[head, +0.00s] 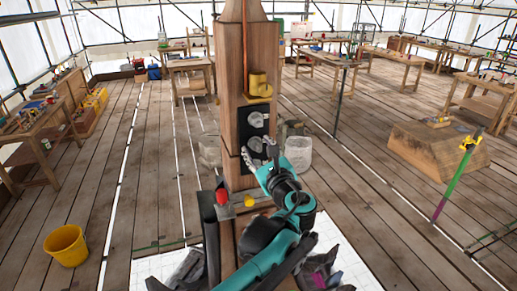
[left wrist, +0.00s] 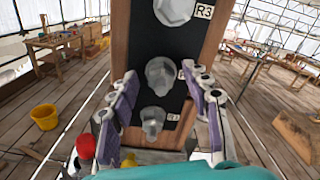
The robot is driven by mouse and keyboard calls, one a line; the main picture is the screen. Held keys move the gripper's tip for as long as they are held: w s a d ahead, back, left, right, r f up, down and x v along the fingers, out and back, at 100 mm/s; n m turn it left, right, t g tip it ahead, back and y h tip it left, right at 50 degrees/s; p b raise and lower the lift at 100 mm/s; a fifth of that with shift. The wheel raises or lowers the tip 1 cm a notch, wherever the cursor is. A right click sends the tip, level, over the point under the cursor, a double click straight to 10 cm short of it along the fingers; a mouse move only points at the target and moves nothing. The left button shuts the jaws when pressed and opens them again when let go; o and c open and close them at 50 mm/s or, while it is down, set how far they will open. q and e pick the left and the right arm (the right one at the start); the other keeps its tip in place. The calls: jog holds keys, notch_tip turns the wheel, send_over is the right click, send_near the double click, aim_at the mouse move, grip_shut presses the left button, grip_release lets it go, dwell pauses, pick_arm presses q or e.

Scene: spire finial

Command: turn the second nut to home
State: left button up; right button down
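A wooden post (head: 230,70) carries a black plate (head: 245,112) with grey nuts in a column. In the left wrist view, the top nut (left wrist: 172,10) is beside an R3 label. The middle nut (left wrist: 161,75) sits below it, its label mostly hidden by a finger. The bottom nut (left wrist: 153,122) is the lowest. My left gripper (left wrist: 165,95) is open, with its purple-padded fingers on either side of the middle and bottom nuts; no contact with a nut shows. In the head view the left gripper (head: 260,154) is in front of the plate's lower part. My right gripper is not in view.
A yellow block (head: 260,87) is on the post above the plate. A red cap (head: 221,196) and a yellow knob (head: 249,200) are near the post's foot. A yellow bucket (head: 66,245) stands at left. Workbenches line the sides; the plank floor between is mostly open.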

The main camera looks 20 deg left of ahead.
pick_arm(q)
jog(key=v, duration=1.2)
jog(key=s+a+f+n+g+h+b, duration=0.1)
jog(key=s+a+f+n+g+b, duration=0.2)
jog(key=f, duration=0.6)
jog(key=s+a+f+n+g+h+b, duration=0.15)
jog(key=a+f+n+b, duration=0.35)
jog(key=f, duration=0.5)
jog(key=s+a+f+n+g+h+b, duration=0.1)
jog(key=s+a+f+n+g+b, duration=0.1)
jog(key=f+b, duration=0.5)
jog(key=s+d+f+n+h+b, duration=0.1)
jog(key=s+f+n+h+b, duration=0.1)
jog(key=f+n, duration=0.3)
jog(key=s+d+f+n+g+h+b, duration=0.1)
jog(key=s+f+n+b, duration=0.3)
jog(key=f, duration=0.7)
jog(key=s+d+f+n+h+b, duration=0.1)
jog(key=s+f+n+h+b, duration=0.2)
jog(key=f, duration=0.5)
jog(key=n+b, duration=0.1)
jog(key=n, duration=0.1)
jog(key=shift+n, duration=0.4)
jog(key=shift+g+h, duration=0.25)
